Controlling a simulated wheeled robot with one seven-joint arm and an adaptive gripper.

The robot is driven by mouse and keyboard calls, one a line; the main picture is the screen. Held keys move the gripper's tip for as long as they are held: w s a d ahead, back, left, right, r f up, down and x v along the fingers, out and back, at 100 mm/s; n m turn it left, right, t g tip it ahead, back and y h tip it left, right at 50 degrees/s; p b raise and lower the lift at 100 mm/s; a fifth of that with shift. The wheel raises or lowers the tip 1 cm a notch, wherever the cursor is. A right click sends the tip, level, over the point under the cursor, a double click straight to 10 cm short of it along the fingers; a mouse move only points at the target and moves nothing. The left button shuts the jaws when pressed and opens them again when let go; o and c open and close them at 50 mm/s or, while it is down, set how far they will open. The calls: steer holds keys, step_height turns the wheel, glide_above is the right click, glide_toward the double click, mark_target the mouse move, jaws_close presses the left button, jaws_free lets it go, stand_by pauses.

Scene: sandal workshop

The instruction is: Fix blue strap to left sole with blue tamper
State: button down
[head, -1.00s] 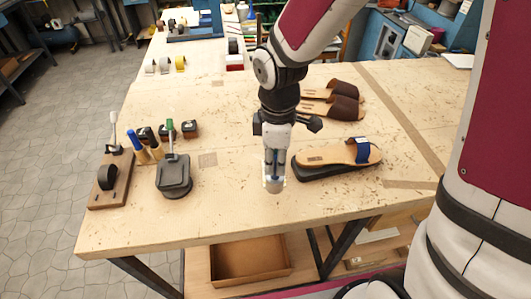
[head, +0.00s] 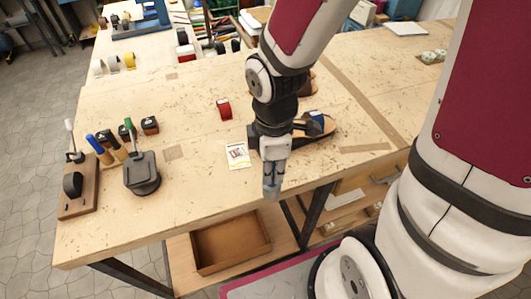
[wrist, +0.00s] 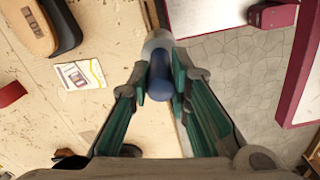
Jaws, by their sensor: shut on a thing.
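My gripper (head: 272,172) is shut on the blue tamper (wrist: 159,82), gripping its blue handle; the pale grey head sticks out beyond the fingertips. In the head view it points down at the table's front edge. The wrist view shows my gripper (wrist: 161,76) over that edge, with floor to the right. The sandal with the blue strap (head: 317,121) sits on a black stand, behind and right of my gripper, partly hidden by my arm. Its tan sole (wrist: 28,22) shows at the wrist view's upper left. I cannot tell how firmly the strap sits.
A printed card (head: 237,155) and a red block (head: 224,108) lie left of my arm. A wooden tool stand (head: 78,200) and a black pot-like base (head: 142,174) stand farther left. A cardboard box (head: 230,241) is on the shelf below. The front middle tabletop is clear.

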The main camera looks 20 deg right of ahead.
steer(key=c, duration=2.3)
jaws_free()
jaws_close()
steer(key=shift+w+d+r, duration=0.1)
steer(key=shift+w+d, duration=0.1)
steer(key=shift+w, duration=0.15)
steer(key=w+d+r+m+b, duration=0.1)
steer(key=w+d+r, duration=0.25)
steer(key=d, duration=0.35)
steer(key=w+d+r+m+b, duration=0.1)
steer(key=w+d+r, duration=0.1)
steer(key=w+d, duration=0.4)
steer(key=w+d+r+m, duration=0.1)
steer(key=w+d+r, duration=0.15)
steer(key=d, duration=0.55)
step_height(320, 180, down, 6)
steer(key=b, duration=0.4)
steer(key=shift+b, duration=0.3)
steer(key=shift+d+f, duration=0.1)
steer(key=shift+f, duration=0.05)
